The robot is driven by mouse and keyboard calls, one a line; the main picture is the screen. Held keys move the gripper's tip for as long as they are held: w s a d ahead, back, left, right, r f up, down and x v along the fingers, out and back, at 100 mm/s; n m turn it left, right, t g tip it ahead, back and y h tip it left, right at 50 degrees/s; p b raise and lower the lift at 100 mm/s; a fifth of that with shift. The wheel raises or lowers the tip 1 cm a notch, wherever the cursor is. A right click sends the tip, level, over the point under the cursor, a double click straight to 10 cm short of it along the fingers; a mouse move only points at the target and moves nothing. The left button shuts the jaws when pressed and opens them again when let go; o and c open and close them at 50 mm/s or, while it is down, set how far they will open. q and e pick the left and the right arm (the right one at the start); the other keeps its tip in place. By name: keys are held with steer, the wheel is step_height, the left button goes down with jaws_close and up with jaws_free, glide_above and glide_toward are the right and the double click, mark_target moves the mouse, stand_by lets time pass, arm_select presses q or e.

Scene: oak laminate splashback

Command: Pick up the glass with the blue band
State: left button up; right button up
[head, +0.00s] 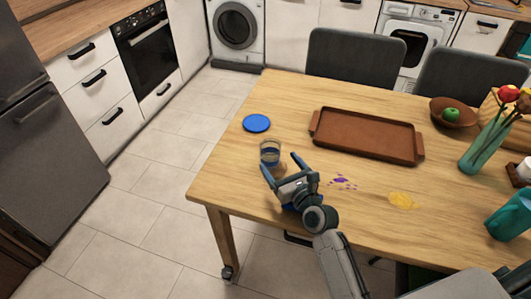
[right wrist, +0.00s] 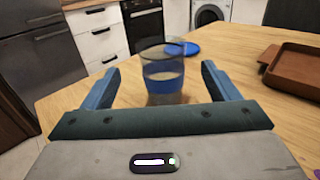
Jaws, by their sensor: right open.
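The glass with the blue band (head: 270,153) stands upright on the wooden table (head: 238,179), near its left edge. In the right wrist view the clear glass (right wrist: 164,76) stands just ahead, between the lines of the two fingers. My right gripper (head: 281,165) is open, with its fingers pointing at the glass from the front. In the right wrist view the open fingers of my right gripper (right wrist: 157,85) have a gap wider than the glass. Nothing is held. My left gripper does not show in either view.
A blue disc (head: 256,123) lies behind the glass. A brown tray (head: 366,136) lies to the right. Purple and yellow spots (head: 403,200) mark the table. A teal vase with flowers (head: 484,146) and a bowl with a green apple (head: 451,114) stand further right.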

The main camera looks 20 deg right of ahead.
mark_target(266, 143)
steer(key=w, duration=0.3)
steer(key=shift+w+a+r, duration=0.1)
steer(key=shift+a+r, duration=0.1)
steer(key=shift+a, duration=0.15)
steer(key=shift+w+f, duration=0.15)
steer(key=shift+w, duration=0.25)
steer(key=w, duration=0.5)
steer(key=shift+w+a, duration=0.1)
steer(key=shift+a, duration=0.3)
steer(key=shift+c, duration=1.1)
steer(key=c, duration=0.9)
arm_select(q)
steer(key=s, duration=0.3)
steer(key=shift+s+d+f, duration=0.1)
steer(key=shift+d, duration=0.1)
arm_select(e)
steer(key=shift+c, duration=0.2)
steer(key=shift+r, duration=0.2)
